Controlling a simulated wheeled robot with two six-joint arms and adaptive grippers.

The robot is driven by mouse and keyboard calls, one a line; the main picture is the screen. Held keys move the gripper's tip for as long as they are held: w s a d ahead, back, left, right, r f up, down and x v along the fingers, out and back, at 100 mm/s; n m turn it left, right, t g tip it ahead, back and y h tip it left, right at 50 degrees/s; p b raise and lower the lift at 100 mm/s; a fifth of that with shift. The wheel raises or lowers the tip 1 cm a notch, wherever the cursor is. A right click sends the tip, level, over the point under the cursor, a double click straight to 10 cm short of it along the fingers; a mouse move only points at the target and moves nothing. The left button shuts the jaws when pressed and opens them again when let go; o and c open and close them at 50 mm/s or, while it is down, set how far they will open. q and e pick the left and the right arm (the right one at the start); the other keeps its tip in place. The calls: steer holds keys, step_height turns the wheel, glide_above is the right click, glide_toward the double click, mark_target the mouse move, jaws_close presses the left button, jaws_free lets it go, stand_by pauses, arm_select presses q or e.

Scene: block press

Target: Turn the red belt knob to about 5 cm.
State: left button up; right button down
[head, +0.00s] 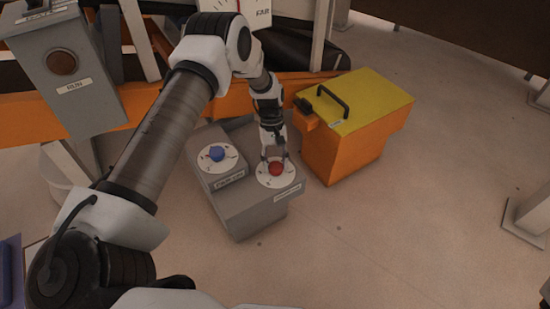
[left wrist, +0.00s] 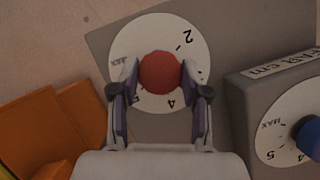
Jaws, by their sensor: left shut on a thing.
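The red belt knob (head: 277,169) sits on a white numbered dial (head: 264,180) on top of a grey box (head: 248,215). My left gripper (head: 275,158) reaches down onto it from above. In the left wrist view the red knob (left wrist: 160,72) is between the two fingers of my left gripper (left wrist: 160,78), which are shut on its sides. The dial (left wrist: 145,40) around it shows the numbers 2, 4 and 5 and the word MAX. The fingers hide part of the dial. My right gripper is not in view.
A blue knob (head: 217,153) on its own dial stands on a raised grey block left of the red one. An orange box with a yellow lid (head: 365,100) and black handle stands close on the right. A grey RUN box (head: 75,90) is at upper left.

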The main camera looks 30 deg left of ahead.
arm_select(q)
steer(key=m+p, duration=0.1)
steer(key=m, duration=0.1)
steer(key=m+g+y+p, duration=0.1)
steer(key=m, duration=0.1)
steer(key=shift+d+r+m, duration=0.1)
steer(key=shift+d+m, duration=0.05)
steer(key=shift+m, duration=0.15)
steer(key=m+y+p, duration=0.1)
steer(key=m, duration=0.1)
steer(key=m+y+p, duration=0.1)
steer(key=m, duration=0.2)
steer(key=shift+d+m+g+y, duration=0.1)
steer(key=shift+m+g+y, duration=0.2)
steer(key=m+y+p, duration=0.1)
steer(key=m+p, duration=0.1)
steer(key=m, duration=0.2)
steer(key=shift+d+m+y, duration=0.1)
steer(key=shift+m+y, duration=0.2)
steer(key=shift+y, duration=0.1)
steer(key=m+t+y+p, duration=0.1)
steer(key=m+p, duration=0.1)
steer(key=m, duration=0.2)
steer(key=shift+t, duration=0.3)
steer(key=o, duration=1.2)
steer(key=shift+c, duration=0.2)
